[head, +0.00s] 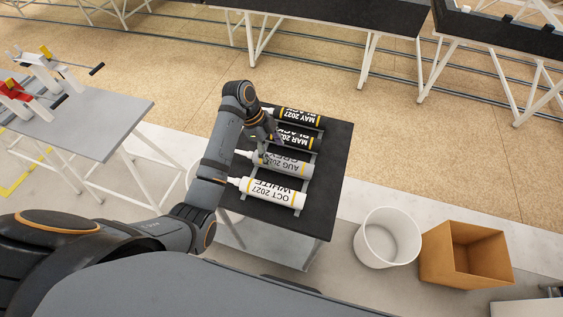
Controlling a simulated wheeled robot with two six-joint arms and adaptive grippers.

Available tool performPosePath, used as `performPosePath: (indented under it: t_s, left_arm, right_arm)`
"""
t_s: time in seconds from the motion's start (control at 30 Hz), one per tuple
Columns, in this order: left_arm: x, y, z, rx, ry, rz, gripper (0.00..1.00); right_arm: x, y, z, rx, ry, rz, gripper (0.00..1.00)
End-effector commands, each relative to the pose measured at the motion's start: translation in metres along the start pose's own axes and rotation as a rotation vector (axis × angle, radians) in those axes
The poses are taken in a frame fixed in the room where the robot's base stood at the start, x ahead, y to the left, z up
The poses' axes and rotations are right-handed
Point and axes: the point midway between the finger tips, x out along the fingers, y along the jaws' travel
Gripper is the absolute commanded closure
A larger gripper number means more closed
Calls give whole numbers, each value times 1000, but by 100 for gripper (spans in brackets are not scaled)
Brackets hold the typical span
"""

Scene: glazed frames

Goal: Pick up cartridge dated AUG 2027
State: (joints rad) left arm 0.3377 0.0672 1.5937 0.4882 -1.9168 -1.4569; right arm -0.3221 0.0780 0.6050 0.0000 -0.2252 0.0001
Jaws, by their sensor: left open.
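The cartridge dated AUG 202-something (288,163), its last digit unclear, is grey with yellow bands. It lies third from the top in a row of cartridges on the black-topped table (330,165). My left gripper (263,147) is open and reaches down over the left part of the row, between the grey cartridge and the black one above it. The fingers look empty; I cannot tell whether they touch a cartridge. My right gripper is not in view.
A white OCT 2027 cartridge (271,193) lies below the grey one. Black MAR (298,138) and MAY 2027 (300,117) cartridges lie above. Thin rails separate them. A white bin (389,240) and cardboard box (440,262) stand at right; a grey table (95,125) at left.

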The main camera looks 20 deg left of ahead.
Motion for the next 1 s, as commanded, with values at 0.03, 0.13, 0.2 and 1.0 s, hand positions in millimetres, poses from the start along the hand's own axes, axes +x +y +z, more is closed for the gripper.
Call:
performPosePath:
  t_s: [0.03, 0.13, 0.2, 1.0]
  left_arm:
    - [3, 0, -1, -1, 0, 0, 27]
    - [7, 0, 0, -1, -1, -1, 27]
    - [8, 0, 0, -1, -1, -1, 27]
    - [59, -6, 8, 0, -2, -2, 56]
  right_arm:
    - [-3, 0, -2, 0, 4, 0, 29]
    - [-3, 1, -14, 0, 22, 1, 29]
    - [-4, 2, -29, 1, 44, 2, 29]
    - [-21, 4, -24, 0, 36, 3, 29]
